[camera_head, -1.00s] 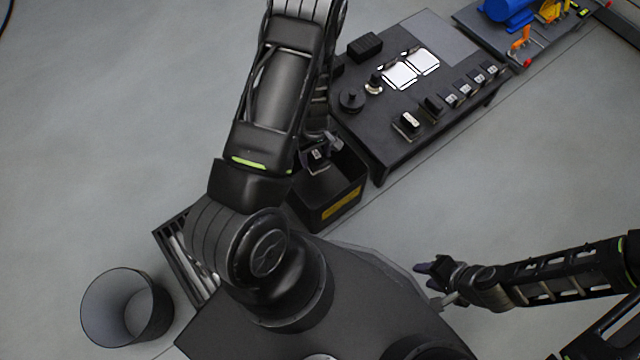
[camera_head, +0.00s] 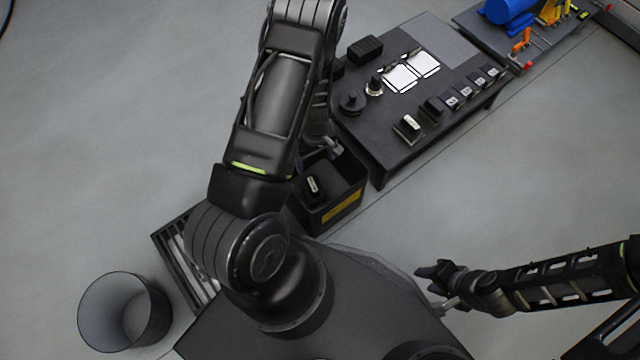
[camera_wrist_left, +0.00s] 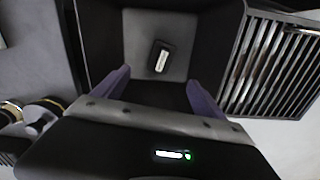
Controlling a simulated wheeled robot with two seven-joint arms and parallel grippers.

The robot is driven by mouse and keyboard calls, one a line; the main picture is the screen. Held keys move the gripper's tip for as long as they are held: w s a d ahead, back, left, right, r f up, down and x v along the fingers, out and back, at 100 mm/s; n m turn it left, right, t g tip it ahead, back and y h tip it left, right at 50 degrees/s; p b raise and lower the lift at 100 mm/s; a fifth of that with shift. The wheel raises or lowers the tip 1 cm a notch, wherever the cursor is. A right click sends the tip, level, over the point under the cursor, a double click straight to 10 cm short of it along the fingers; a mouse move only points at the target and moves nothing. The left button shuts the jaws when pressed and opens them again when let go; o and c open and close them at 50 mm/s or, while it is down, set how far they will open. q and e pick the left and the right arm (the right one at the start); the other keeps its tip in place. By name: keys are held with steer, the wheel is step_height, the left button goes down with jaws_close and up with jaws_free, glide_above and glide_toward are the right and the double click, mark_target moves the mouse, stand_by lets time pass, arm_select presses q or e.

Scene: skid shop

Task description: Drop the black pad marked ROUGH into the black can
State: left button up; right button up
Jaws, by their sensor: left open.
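A black pad with a white label (camera_wrist_left: 160,57) lies on the floor of a square black can (camera_wrist_left: 228,20); its lettering is too small to read. In the head view the pad (camera_head: 314,188) shows inside the can, which has a yellow label (camera_head: 342,206). My left gripper (camera_wrist_left: 157,88) is open and empty over the can's near side, its two purple fingers apart and clear of the pad. In the head view this gripper (camera_head: 326,149) is partly hidden by my arm. My right gripper (camera_head: 432,276) hangs apart over the floor at the right; its jaw opening is unclear.
A black table (camera_head: 388,150) beside the can carries several dark blocks, knobs and white cards (camera_head: 400,77). A slatted crate (camera_head: 172,240) adjoins the can. A round dark bin (camera_head: 122,310) stands lower left. Open floor lies left and right.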

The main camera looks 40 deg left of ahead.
arm_select(q)
steer(key=shift+r, duration=0.1)
step_height(320, 180, up, 8)
steer(key=p, duration=0.3)
steer(key=shift+f, duration=0.2)
stand_by(0.7)
steer(key=s+d+m+h, duration=0.1)
steer(key=s+d+m, duration=0.3)
steer(key=d, duration=0.5)
steer(key=s+d+m+h, duration=0.2)
steer(key=s+d+m, duration=0.25)
steer(key=d, duration=0.45)
steer(key=s+d+m+h, duration=0.1)
steer(key=s+d+m, duration=0.25)
steer(key=d, duration=0.55)
step_height(320, 180, up, 23)
steer(key=s+p, duration=0.1)
steer(key=p, duration=2.3)
steer(key=shift+n+t, duration=0.3)
steer(key=shift+t, duration=0.1)
